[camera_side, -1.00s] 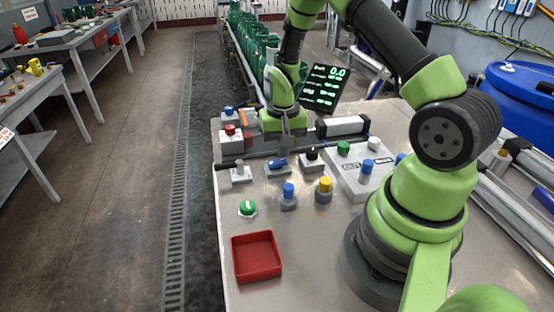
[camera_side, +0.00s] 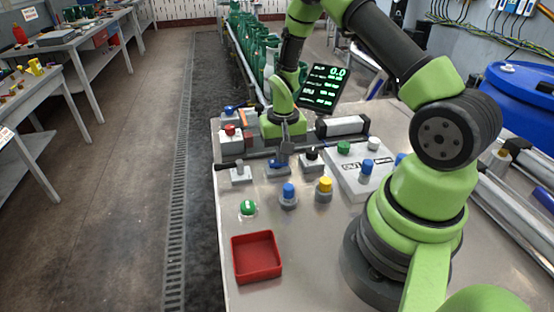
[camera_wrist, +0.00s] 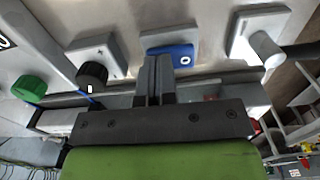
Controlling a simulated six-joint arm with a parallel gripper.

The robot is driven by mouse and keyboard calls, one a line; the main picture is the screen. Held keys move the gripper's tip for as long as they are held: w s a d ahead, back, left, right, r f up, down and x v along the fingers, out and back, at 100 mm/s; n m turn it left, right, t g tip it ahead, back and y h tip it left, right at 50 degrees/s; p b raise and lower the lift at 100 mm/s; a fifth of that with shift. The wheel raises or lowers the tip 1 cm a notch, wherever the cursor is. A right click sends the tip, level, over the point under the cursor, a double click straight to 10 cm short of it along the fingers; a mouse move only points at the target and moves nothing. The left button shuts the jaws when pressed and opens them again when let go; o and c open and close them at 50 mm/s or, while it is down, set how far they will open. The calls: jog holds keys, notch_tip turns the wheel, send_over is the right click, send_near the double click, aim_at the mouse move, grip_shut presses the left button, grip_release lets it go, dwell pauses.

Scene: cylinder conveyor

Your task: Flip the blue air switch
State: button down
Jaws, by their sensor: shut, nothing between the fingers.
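The blue air switch (camera_side: 274,164) sits on a small grey base on the metal table, in the row of controls below the arm in the side view. In the wrist view the blue switch (camera_wrist: 184,54) shows a white "O" mark at its right end. My gripper (camera_side: 285,152) is shut and empty, pointing down at the switch's right part in the side view. In the wrist view my gripper's fingers (camera_wrist: 158,62) cover the switch's left end. Whether they touch it I cannot tell.
A grey lever (camera_side: 239,170) stands left of the switch and a black knob (camera_side: 312,153) right of it. Blue (camera_side: 289,190) and yellow (camera_side: 325,184) knobs are in front. A red tray (camera_side: 257,257) and green button (camera_side: 247,207) lie nearer. A white cylinder (camera_side: 342,126) is behind.

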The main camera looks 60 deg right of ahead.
jog(key=shift+r, duration=3.5)
jog(key=s+a+r+n+t, duration=0.25)
jog(key=s+a+r, duration=0.2)
jog(key=r, duration=0.45)
jog(key=s+a+r+n+t, duration=0.1)
jog(key=s+a+r+t, duration=0.2)
jog(key=a+r, duration=0.5)
jog(key=s+a+r+n+t+y, duration=0.1)
jog(key=s+a+r+y, duration=0.1)
jog(key=s+r, duration=0.2)
jog(key=s, duration=0.3)
jog(key=shift+a+t, duration=0.2)
jog(key=shift+t, duration=0.15)
